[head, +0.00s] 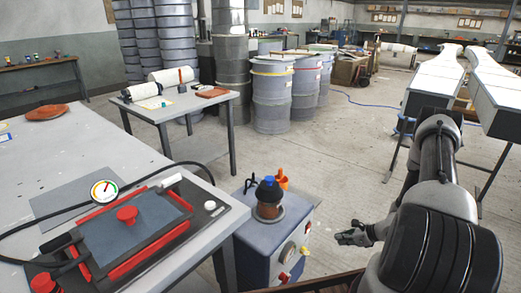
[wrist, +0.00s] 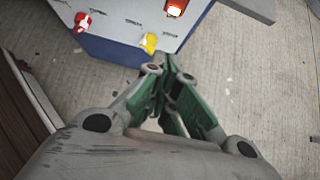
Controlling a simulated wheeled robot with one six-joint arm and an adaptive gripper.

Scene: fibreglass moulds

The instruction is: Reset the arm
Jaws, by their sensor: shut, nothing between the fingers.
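My gripper (head: 352,236) is at the right of the blue-grey machine in the head view, low over the concrete floor. In the wrist view my gripper (wrist: 170,75) points at the floor, with its green-sided fingers together and nothing between them. My arm reaches in from the right of the head view and bends down to the gripper. The fingertips are close to the lower edge of the machine in the wrist view; I cannot tell the exact gap.
The blue-grey machine (head: 252,246) carries a dark pump and an orange cup (head: 282,182). Left of it, a grey table (head: 120,150) holds a red-framed mould (head: 140,235) with a gauge. Drums (head: 272,95) stand behind. White moulds (head: 435,85) are at the right. The middle floor is clear.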

